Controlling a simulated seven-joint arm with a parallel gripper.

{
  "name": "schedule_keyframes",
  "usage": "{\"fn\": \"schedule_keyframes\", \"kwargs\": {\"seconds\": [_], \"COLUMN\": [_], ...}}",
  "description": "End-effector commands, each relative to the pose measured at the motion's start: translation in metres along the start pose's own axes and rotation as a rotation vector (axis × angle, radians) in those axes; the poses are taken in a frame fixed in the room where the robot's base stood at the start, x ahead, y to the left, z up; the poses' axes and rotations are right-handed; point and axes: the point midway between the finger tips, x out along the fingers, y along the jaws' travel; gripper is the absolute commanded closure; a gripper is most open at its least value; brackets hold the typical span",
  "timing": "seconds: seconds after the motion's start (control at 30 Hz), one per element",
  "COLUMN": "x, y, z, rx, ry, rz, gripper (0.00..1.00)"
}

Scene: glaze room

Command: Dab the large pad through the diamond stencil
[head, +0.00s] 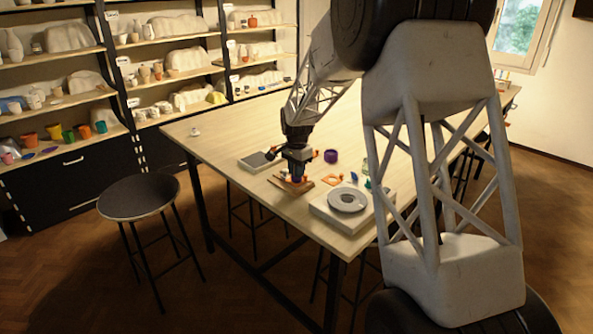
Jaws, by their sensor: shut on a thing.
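My gripper (297,167) is over the near left part of the table and points down. It is shut on a small dark blue thing, which appears to be the pad (296,179), mostly hidden by the fingers. Right below it lies a flat brown-orange piece (305,185) on the table. I cannot tell whether the pad touches it. An orange flat frame with an opening (333,180) lies to the right of the gripper. Which of these is the diamond stencil is too small to tell.
A dark slab in a pale tray (253,163) lies left of the gripper. A purple cup (331,156) stands behind, and a white block with a grey disc (347,201) to the right.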

Motion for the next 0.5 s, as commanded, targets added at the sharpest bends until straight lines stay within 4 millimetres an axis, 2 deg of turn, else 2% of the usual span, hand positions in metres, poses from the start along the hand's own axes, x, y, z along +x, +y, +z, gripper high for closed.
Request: {"fn": "schedule_keyframes", "kwargs": {"seconds": [0.23,0.5], "x": [-0.001,-0.018], "y": [0.000,0.000], "z": [0.000,0.000], "rx": [0.000,0.000], "ry": [-0.001,0.000], "rz": [0.002,0.001], "gripper": [1.00,1.00]}}
